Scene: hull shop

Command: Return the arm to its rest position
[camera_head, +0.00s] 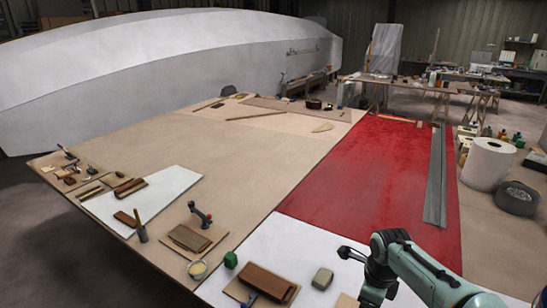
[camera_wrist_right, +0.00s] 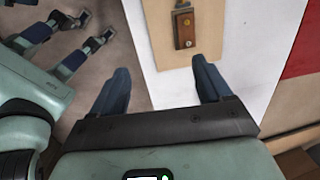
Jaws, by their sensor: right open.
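My right gripper (camera_wrist_right: 160,82) shows in the right wrist view with its two dark blue fingers apart and nothing between them. It hangs over the front edge of the white sheet (camera_wrist_right: 240,30) and the dark floor. My right arm (camera_head: 425,270) enters the head view at lower right, bent over the bench; its gripper is not clear there. In the right wrist view my left gripper (camera_wrist_right: 95,28) is at upper left over the floor, its fingers apart and empty. A brown wooden block (camera_wrist_right: 183,28) on a pale board lies beyond the right gripper's fingers, not touched.
A red sheet (camera_head: 350,185) and grey strips (camera_head: 436,175) lie behind my arm. The bench middle is clear.

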